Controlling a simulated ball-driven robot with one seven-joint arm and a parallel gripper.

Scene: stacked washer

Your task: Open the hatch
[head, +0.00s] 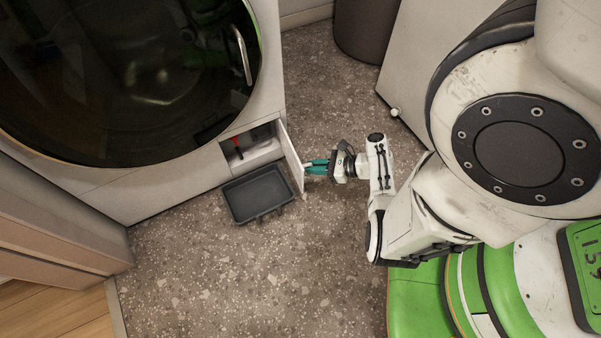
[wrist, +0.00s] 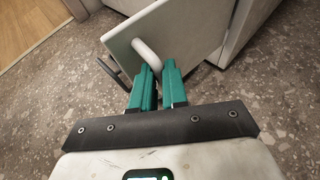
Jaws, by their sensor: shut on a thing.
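The hatch (head: 289,155) is a small white door low on the front of the washer (head: 175,178). It stands swung out from its opening, which shows a red part (head: 238,149) inside. In the wrist view the hatch (wrist: 185,32) fills the top middle, with a pale curved handle (wrist: 147,54) on its face. My gripper (head: 308,167) has teal fingers and reaches the hatch from the right. In the wrist view the fingers of my gripper (wrist: 158,72) are shut on the handle, one on each side of its end.
A dark shallow tray (head: 258,196) lies on the speckled floor just below the opening, close to the hatch. A dark round bin (head: 366,28) stands at the back. A white cabinet (head: 410,70) stands behind my arm. The floor at lower middle is clear.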

